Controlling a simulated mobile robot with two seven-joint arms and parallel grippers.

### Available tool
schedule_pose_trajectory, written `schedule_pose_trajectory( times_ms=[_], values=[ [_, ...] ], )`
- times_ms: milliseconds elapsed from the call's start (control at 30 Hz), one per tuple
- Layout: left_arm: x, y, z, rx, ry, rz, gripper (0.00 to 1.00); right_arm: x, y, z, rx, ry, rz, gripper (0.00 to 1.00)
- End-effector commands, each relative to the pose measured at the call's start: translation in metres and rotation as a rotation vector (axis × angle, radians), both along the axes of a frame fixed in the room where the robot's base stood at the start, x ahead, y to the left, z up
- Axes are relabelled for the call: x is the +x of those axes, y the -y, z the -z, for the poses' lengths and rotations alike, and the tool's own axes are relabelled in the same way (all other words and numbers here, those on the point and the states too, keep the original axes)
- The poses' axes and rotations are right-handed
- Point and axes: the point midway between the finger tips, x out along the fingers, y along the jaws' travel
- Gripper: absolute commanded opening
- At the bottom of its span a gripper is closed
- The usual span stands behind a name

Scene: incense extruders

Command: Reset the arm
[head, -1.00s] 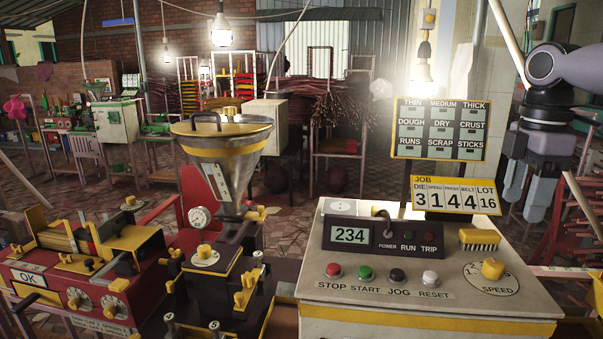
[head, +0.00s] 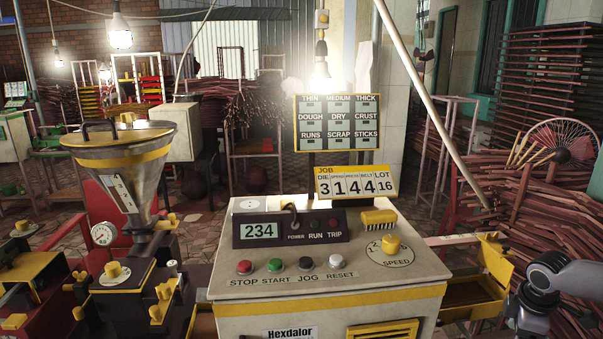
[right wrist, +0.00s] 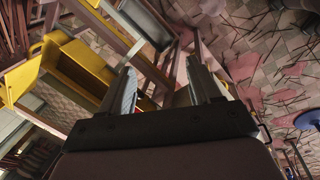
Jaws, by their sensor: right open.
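My right arm shows at the lower right of the head view, low beside the control console (head: 320,285). Its fingertips are out of that picture. In the right wrist view my right gripper (right wrist: 163,82) is open, with two grey fingers apart and nothing between them. A yellow tray (right wrist: 40,72) lies beyond the fingers to the left there. It also shows in the head view as a yellow bin (head: 474,291) right of the console. My left gripper is not in view.
The metal hopper (head: 115,165) of the extruder stands left of the console. A job sign (head: 357,182) and a label board (head: 337,123) rise behind the console. Racks of red sticks (head: 545,75) fill the right side. Patterned floor lies behind.

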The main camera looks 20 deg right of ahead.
Motion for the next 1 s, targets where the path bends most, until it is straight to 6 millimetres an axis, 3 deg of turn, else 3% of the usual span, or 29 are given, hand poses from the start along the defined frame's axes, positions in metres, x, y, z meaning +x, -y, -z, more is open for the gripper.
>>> schedule_pose_trajectory(
  times_ms=[33, 200, 367, 500, 600, 733, 900, 1000],
  values=[
    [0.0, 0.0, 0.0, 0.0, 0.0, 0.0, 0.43, -0.014, -0.009, 0.026, 0.018, 0.014, 0.02, 0.63],
    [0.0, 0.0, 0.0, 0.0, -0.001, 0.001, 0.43, -0.047, -0.046, 0.094, 0.057, 0.086, 0.07, 0.63],
    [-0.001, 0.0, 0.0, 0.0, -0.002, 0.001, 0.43, -0.068, -0.102, 0.145, 0.118, 0.177, 0.108, 0.63],
    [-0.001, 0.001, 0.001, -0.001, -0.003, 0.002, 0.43, -0.077, -0.164, 0.174, 0.189, 0.275, 0.141, 0.63],
    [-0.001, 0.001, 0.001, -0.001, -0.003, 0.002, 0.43, -0.077, -0.213, 0.185, 0.25, 0.356, 0.167, 0.63],
    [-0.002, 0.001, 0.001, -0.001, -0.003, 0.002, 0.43, -0.07, -0.279, 0.186, 0.338, 0.473, 0.207, 0.63],
    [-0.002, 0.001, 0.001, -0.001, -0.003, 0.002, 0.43, -0.053, -0.356, 0.166, 0.452, 0.634, 0.265, 0.63],
    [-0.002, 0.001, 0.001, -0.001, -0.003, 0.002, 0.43, -0.043, -0.388, 0.15, 0.502, 0.709, 0.294, 0.63]
  ],
)
